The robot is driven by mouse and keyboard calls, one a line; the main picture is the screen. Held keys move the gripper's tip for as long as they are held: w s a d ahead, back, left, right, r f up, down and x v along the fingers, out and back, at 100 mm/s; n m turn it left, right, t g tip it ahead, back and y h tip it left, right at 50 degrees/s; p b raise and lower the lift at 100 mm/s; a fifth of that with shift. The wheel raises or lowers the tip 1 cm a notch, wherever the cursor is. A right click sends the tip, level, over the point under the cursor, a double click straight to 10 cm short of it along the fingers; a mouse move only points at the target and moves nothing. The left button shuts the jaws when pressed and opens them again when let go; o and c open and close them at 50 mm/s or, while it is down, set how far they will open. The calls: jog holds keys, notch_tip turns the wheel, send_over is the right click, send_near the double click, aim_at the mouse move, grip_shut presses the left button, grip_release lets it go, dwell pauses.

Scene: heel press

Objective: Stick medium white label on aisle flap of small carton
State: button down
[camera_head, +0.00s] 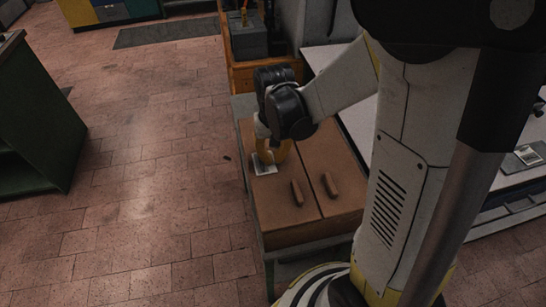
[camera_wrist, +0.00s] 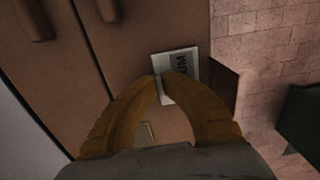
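A brown box (camera_head: 280,219) has two top panels, each with a dark handle; I cannot tell whether it is the small carton. A white label (camera_head: 265,168) is at its left panel, on the aisle side. In the wrist view the label (camera_wrist: 189,62) shows the printed letters "UM", close to the panel's edge. My gripper (camera_head: 272,162) is over that panel, fingers pointing down. In the wrist view its yellow fingertips (camera_wrist: 163,82) come together at the label's near-left part and appear shut on it. I cannot tell whether the label touches the panel.
A dark brown piece (camera_wrist: 223,85) stands out beside the box's edge. A small pale patch (camera_wrist: 146,134) shows between my fingers. A white-topped table (camera_head: 485,172) with a labelled item (camera_head: 528,155) is at right. A green cabinet (camera_head: 38,120) stands left.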

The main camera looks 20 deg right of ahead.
aim_at(273, 157)
dwell(0.4)
jog(key=c, duration=1)
grip_release()
jog(key=shift+r+p, duration=2.65)
jog(key=shift+r, duration=0.85)
jog(key=shift+r, duration=0.1)
jog(key=s+a+r+n+t+b, duration=0.2)
jog(key=s+r+t+b, duration=0.4)
jog(key=s, duration=0.3)
jog(key=shift+s+a+t+b, duration=0.2)
jog(key=shift+t+b, duration=0.4)
jog(key=shift+b, duration=0.15)
